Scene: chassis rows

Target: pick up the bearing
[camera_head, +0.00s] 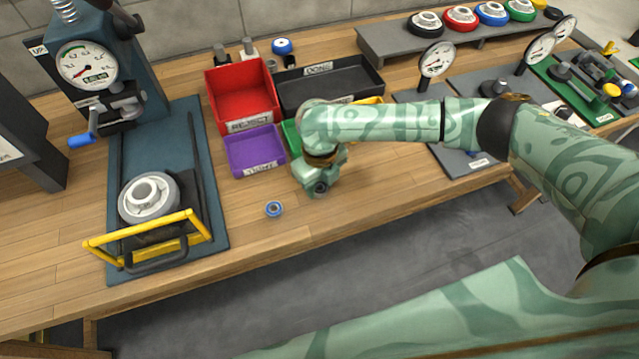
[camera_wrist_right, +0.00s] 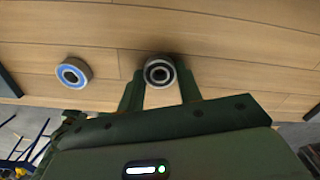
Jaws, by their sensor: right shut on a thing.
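A dark-faced bearing with a light metal ring (camera_wrist_right: 160,72) sits between the fingertips of my right gripper (camera_wrist_right: 161,85) in the right wrist view. The gripper is shut on it. How high it is above the wooden bench top cannot be told. In the head view my right gripper (camera_head: 320,186) is over the bench, just right of the purple bin, and hides the held bearing. A second bearing with a blue face (camera_head: 274,209) lies on the bench to its left; it also shows in the right wrist view (camera_wrist_right: 73,72). My left gripper is not in view.
A purple bin (camera_head: 256,152), a red bin (camera_head: 242,97) and a black bin (camera_head: 331,84) stand behind. A press with a dial (camera_head: 87,65) and a yellow guard (camera_head: 142,231) occupies the left. The bench front near the blue bearing is clear.

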